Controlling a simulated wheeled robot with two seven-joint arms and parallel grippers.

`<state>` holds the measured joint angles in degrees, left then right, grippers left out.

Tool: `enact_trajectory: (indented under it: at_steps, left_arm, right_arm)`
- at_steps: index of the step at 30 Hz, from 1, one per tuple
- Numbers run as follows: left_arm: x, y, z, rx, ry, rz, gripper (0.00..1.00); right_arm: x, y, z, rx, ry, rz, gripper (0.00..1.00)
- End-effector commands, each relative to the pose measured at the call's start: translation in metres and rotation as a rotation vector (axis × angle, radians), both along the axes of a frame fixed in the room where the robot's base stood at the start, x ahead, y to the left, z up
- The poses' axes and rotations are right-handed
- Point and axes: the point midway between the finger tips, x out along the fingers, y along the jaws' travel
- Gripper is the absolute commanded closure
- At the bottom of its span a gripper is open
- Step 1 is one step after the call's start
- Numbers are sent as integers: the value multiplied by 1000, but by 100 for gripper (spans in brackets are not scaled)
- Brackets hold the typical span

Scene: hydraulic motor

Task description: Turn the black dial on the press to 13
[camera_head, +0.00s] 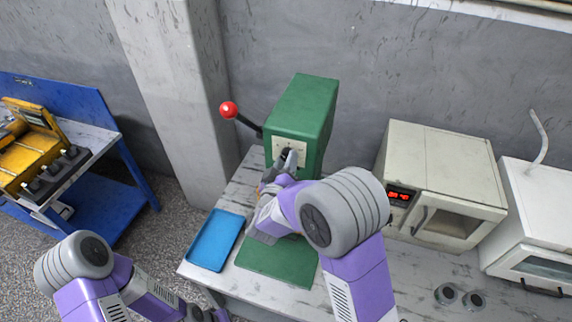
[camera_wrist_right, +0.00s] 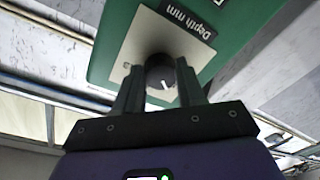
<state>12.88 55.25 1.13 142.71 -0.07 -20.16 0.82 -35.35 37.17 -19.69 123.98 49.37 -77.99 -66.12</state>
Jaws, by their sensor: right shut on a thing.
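The green press (camera_head: 305,108) stands on the table, with a pale dial plate (camera_head: 280,150) on its front. In the wrist view, the black dial (camera_wrist_right: 160,70) sits on this plate beside an upside-down "Depth mm" label (camera_wrist_right: 177,20). Its white pointer mark points down and slightly right in that picture; the scale numbers cannot be read. My right gripper (camera_wrist_right: 158,82) is shut on the dial, one finger on each side. In the head view my right gripper (camera_head: 288,160) covers most of the dial. My left arm is low at the left; its gripper is not clearly visible.
A red-knobbed lever (camera_head: 229,109) sticks out left of the press. A blue tray (camera_head: 214,241) lies left of the press's green base (camera_head: 277,262). A beige oven-like box (camera_head: 441,183) with a red display and a white box (camera_head: 535,220) stand to the right.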

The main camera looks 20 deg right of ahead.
Motion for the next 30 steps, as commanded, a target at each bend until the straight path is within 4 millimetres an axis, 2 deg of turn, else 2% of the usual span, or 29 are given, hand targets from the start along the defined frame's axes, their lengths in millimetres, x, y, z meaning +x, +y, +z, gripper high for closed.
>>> enact_trajectory:
  at_steps: [1,30]
  left_arm:
    - [0,0,-9,0,0,0,100]
    - [0,0,-128,0,0,0,100]
  right_arm:
    - [0,0,-4,31,-22,-1,92]
    - [2,4,-8,787,-531,2,92]
